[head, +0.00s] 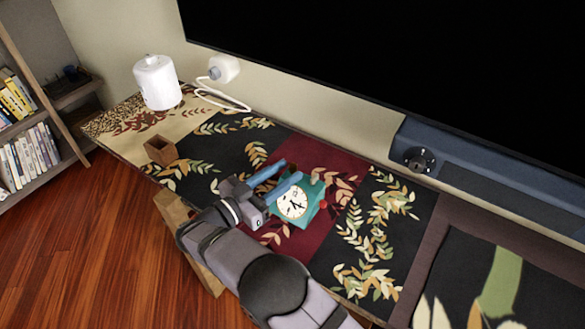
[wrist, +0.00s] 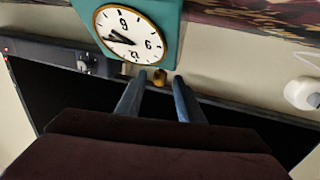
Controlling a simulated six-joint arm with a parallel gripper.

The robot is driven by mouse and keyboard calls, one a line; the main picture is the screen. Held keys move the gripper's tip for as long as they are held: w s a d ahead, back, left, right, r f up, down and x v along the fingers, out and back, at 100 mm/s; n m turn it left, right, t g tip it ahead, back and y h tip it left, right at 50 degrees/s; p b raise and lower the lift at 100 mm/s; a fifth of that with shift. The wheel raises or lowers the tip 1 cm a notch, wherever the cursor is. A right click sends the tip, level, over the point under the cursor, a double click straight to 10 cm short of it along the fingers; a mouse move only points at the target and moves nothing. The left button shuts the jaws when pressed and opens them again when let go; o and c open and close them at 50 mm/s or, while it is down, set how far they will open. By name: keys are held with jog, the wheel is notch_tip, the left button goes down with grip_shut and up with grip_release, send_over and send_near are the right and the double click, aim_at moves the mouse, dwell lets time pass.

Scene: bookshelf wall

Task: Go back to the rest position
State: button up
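The task names only my gripper. My gripper (head: 291,170) is over the patterned table top, just left of a teal clock (head: 312,204). Its two blue fingers are parallel with a clear gap between them, and no object shows held. In the wrist view, the gripper (wrist: 160,78) shows both fingertips apart just below the clock (wrist: 170,30). A small gold knob (wrist: 160,78) shows between the fingertips; I cannot tell whether they touch the clock.
A small wooden box (head: 161,151) and a white lidded jar (head: 157,82) stand at the table's left end. A white corded device (head: 224,69) is near the wall. A large black screen (head: 400,70) hangs behind, with a blue-grey speaker bar (head: 470,170) below. A bookshelf (head: 45,80) stands left.

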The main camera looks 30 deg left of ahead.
jog(key=shift+s, duration=0.25)
jog(key=w+d+r+g+y+p, duration=0.1)
jog(key=w+r+y+p, duration=0.1)
jog(key=w+r+p, duration=0.2)
jog(key=w+d+r+m+g+y+p, duration=0.1)
jog(key=w+d+r+y+p, duration=0.1)
jog(key=w, duration=0.6)
jog(key=w+d+r+g+y+p, duration=0.1)
jog(key=w+r+y+p, duration=0.3)
jog(key=w+r+p, duration=0.2)
jog(key=shift+w+d+r+m+g+p, duration=0.15)
jog(key=shift+r+m+p, duration=0.05)
jog(key=shift+r, duration=0.4)
jog(key=shift+w+d+r+m+g+p, duration=0.1)
jog(key=shift+d+r+m+g+p, duration=0.1)
jog(key=shift+r, duration=0.35)
jog(key=s+d+g+p, duration=0.3)
jog(key=s+d+g, duration=0.15)
jog(key=d, duration=0.85)
jog(key=s+d+g+p, duration=0.4)
jog(key=s+d, duration=0.2)
jog(key=d, duration=0.6)
jog(key=s+d+f+n+g+h, duration=0.1)
jog(key=s+d+n+g+h, duration=0.2)
jog(key=s+d, duration=1.4)
jog(key=shift+s+d+f+n+g+h, duration=0.15)
jog(key=shift+s+d+n+g+h, duration=0.2)
jog(key=shift+s+n+g, duration=0.6)
